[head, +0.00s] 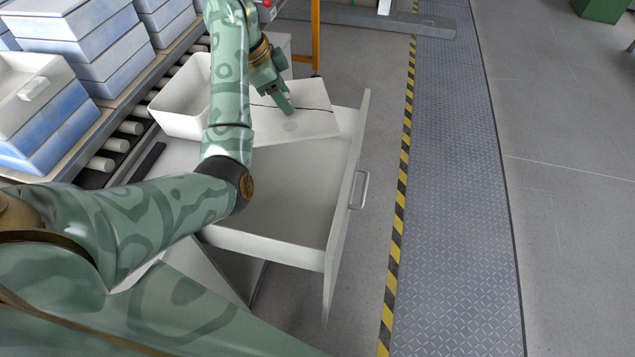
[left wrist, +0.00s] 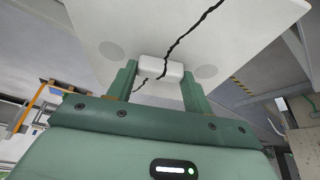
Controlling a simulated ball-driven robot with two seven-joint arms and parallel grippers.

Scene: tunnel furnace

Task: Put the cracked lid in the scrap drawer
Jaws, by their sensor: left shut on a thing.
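The cracked lid (head: 318,124) is a flat white plate with a dark jagged crack line. My left gripper (head: 287,108) is shut on it; in the left wrist view its two fingers (left wrist: 160,85) sit either side of the lid's white knob (left wrist: 160,68), and the crack runs across the lid (left wrist: 235,40) past the knob. The scrap drawer (head: 265,247) is a white drawer pulled open, with a handle on its right front. The visible part of its inside looks empty. The lid overlaps its far end in the head view; its height above the rim is unclear. My right gripper is not in view.
A white open bin (head: 178,122) stands left of the lid, beside a roller conveyor (head: 118,143). Stacked blue-white boxes (head: 75,60) line the left. An orange post (head: 316,40) stands behind the lid. The floor right of the drawer is clear, with a yellow-black stripe (head: 402,180).

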